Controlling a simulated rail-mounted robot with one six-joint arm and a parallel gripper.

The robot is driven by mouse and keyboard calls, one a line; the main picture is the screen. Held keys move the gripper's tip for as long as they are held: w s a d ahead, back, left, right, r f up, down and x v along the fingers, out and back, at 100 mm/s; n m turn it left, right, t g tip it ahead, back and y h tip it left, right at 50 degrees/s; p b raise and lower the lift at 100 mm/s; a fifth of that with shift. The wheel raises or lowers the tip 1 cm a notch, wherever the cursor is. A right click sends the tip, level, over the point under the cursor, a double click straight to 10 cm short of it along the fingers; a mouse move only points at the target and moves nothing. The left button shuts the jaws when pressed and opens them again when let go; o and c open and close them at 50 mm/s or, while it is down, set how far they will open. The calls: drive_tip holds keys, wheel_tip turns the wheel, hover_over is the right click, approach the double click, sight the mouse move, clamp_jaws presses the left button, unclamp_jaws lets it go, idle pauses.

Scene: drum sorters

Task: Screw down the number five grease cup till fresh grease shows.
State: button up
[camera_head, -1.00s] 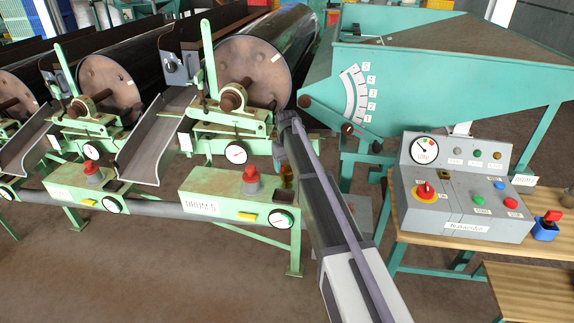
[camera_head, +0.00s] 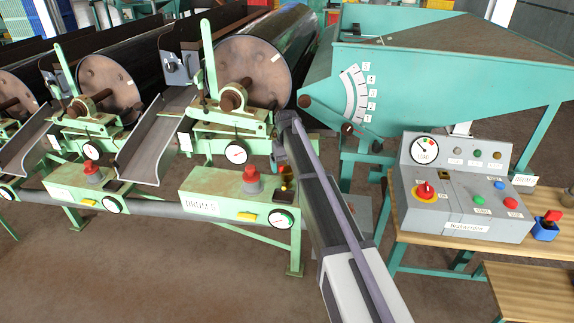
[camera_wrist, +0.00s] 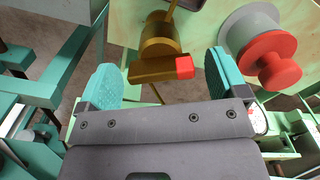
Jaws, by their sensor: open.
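A brass fitting (camera_wrist: 155,40) with a crosswise brass bar (camera_wrist: 150,71) shows at the top middle of the wrist view; it looks like the grease cup. The bar has a red block on its right end. My gripper (camera_wrist: 161,66) is open, with its teal pads on either side of the bar and visible gaps to both. I cannot tell how near it is in depth. In the head view a bit of brass (camera_head: 287,182) shows beside my arm, at the right end of the DRUM 5 box (camera_head: 222,205). I cannot make out any grease.
A red knob on a pale round base (camera_wrist: 276,62) stands close to the right pad in the wrist view. In the head view a red knob (camera_head: 251,177) sits on the box, with gauges (camera_head: 281,218) nearby. The control console (camera_head: 465,195) is on a wooden bench at right.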

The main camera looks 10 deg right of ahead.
drive_tip(key=shift+r, duration=0.1)
wheel_tip(320, 180, up, 11)
drive_tip(key=p, duration=1.1)
drive_tip(key=shift+f, duration=0.2)
drive_tip(key=s+m, duration=0.1)
drive_tip(key=s, duration=3.6)
drive_tip(key=shift+s+m, duration=0.3)
drive_tip(key=shift+s, duration=0.05)
